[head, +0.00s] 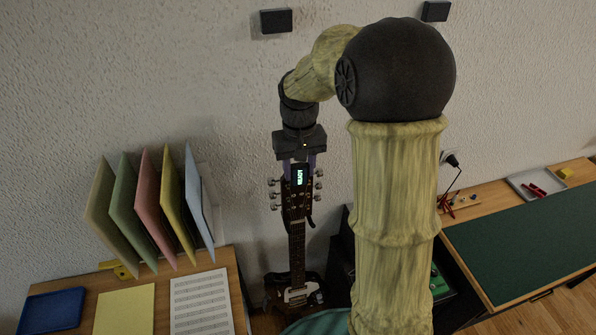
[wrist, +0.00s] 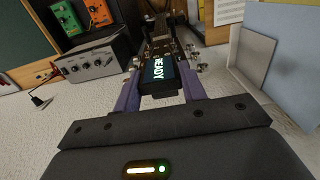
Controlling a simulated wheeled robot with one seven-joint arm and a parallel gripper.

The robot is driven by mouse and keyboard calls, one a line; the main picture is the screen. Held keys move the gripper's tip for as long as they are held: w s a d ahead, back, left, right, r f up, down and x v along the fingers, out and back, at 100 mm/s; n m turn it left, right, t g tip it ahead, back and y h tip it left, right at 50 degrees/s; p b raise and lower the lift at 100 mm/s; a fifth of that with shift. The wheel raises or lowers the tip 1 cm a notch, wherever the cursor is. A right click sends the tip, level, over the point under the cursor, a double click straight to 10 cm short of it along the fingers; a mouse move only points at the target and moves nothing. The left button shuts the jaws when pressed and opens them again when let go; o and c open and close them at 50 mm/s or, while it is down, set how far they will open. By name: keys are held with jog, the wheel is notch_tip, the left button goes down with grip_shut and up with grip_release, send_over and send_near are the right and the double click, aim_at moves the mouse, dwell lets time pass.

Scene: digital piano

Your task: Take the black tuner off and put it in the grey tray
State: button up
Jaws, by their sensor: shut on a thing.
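My gripper (head: 298,164) is shut on the tuner from above. The tuner's clip is hidden, so I cannot tell how it grips the headstock. The grey tray (head: 517,189) lies on the desk at the far right, with a red item in it.
The guitar (head: 298,295) stands upright near the wall. Upright coloured folders (head: 150,210) stand on a left table with sheets. A green mat (head: 520,245) covers much of the right desk. A plug with a cable (head: 452,160) hangs on the wall near the tray.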

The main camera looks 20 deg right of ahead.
aim_at(299, 165)
jog(key=shift+r+p, duration=1.5)
jog(key=shift+r, duration=0.3)
dwell(0.7)
jog(key=shift+r+p, duration=2.1)
jog(key=shift+r, duration=0.4)
jog(key=shift+w, duration=0.1)
